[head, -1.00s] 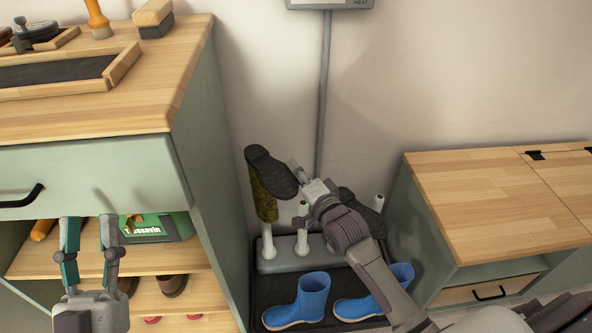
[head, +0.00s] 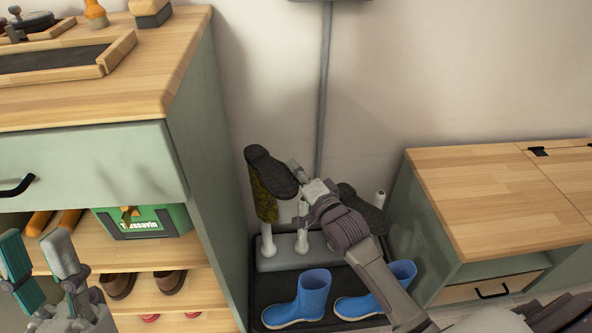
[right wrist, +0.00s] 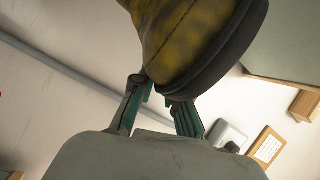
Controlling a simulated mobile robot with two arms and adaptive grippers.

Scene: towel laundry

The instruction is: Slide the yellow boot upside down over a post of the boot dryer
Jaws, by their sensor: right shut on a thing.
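The yellow boot (head: 264,203), mottled with a dark sole (head: 270,172), is upside down at the left post (head: 267,243) of the boot dryer (head: 285,261). The post's lower part shows below its shaft, and its top is hidden. My right gripper (head: 299,178) is at the boot's toe end, shut on it; the boot also fills the top of the right wrist view (right wrist: 185,35), between the fingers. A middle post (head: 302,236) is bare. Another dark-soled boot (head: 361,208) is partly hidden behind my right arm. My left gripper (head: 42,262) is open and empty at the lower left.
Two blue boots (head: 302,299) stand on a dark tray (head: 262,288) in front of the dryer. A green cabinet (head: 206,160) with shoe shelves and a green box (head: 143,221) is on the left. A low wooden-topped cabinet (head: 480,200) is on the right.

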